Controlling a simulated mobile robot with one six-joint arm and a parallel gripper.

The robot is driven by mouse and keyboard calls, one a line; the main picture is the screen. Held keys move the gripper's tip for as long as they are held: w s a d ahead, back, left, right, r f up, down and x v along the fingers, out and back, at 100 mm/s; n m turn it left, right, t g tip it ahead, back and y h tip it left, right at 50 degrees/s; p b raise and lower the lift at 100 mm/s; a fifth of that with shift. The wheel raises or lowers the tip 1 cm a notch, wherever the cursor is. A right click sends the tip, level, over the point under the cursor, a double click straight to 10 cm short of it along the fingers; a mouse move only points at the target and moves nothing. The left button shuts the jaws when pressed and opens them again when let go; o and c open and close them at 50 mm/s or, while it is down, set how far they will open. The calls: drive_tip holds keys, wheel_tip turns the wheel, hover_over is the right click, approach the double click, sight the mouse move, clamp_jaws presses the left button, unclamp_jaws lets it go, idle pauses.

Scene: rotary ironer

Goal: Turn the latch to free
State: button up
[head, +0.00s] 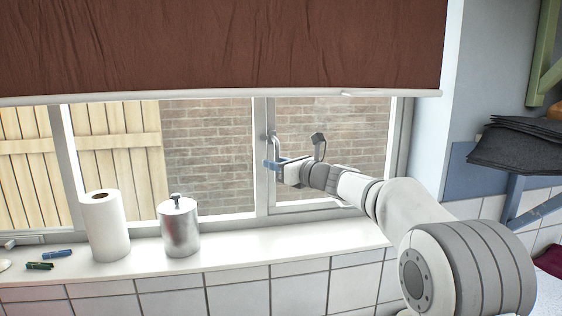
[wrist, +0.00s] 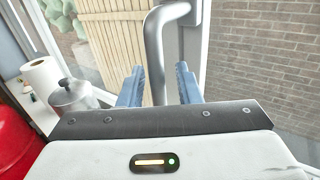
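The latch is a grey bent window handle (wrist: 154,50) on the window frame. In the wrist view its long grip hangs down from the pivot at the top and passes between my two blue fingers. My gripper (wrist: 158,74) is open, with one finger on each side of the grip and a visible gap on both sides. In the head view the handle (head: 276,143) shows small on the upright between the panes, and my gripper (head: 272,165) is at its lower part. The grip's lower end is hidden behind the gripper body in the wrist view.
A paper towel roll (head: 104,228) and a metal canister (head: 179,228) stand on the white sill (head: 235,246), left of my arm. Markers (head: 57,254) lie further left. A brown blind (head: 220,45) hangs above. Dark folded cloths (head: 520,147) are at the right.

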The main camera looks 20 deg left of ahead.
drive_tip(key=shift+c, duration=0.3)
clamp_jaws()
